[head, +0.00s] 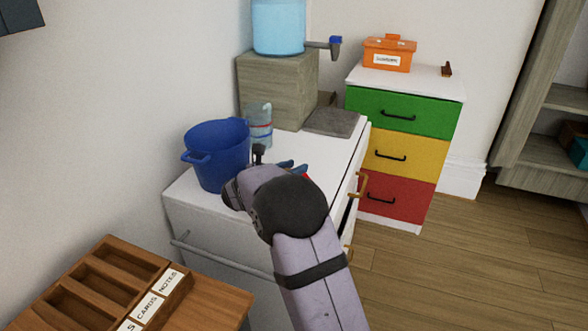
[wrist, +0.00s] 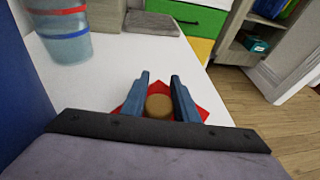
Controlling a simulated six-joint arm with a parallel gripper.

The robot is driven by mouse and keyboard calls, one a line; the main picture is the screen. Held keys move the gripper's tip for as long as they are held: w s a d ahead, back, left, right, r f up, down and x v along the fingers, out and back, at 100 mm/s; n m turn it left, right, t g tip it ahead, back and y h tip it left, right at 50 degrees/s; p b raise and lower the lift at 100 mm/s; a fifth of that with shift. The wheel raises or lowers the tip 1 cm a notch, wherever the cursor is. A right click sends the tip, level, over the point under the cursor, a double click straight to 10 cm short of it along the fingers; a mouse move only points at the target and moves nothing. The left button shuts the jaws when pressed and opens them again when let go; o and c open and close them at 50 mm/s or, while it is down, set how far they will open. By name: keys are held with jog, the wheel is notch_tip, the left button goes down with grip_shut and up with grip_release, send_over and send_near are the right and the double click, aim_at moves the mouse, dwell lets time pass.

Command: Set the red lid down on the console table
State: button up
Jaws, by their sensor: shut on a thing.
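The red lid (wrist: 201,113) has a round brown knob (wrist: 159,106) and shows in the wrist view between and beside my fingers. My gripper (wrist: 161,88) has its two blue fingers on either side of the knob and is shut on it. In the head view my gripper (head: 293,167) is over the white console table (head: 322,154), mostly hidden by my wrist, with a sliver of red lid (head: 306,176) beside it. The table top also fills the wrist view (wrist: 110,85). I cannot tell whether the lid touches the top.
A blue bucket (head: 220,160) and a clear jug (head: 259,125) stand left of my gripper. A grey folded cloth (head: 332,122) and a wooden box with a water dispenser (head: 278,28) are behind. A drawer unit (head: 405,115) stands beyond. The top between is bare.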

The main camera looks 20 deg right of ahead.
jog(key=o, duration=1.1)
jog(key=shift+c, duration=0.2)
jog(key=shift+o, duration=0.4)
jog(key=v, duration=1.2)
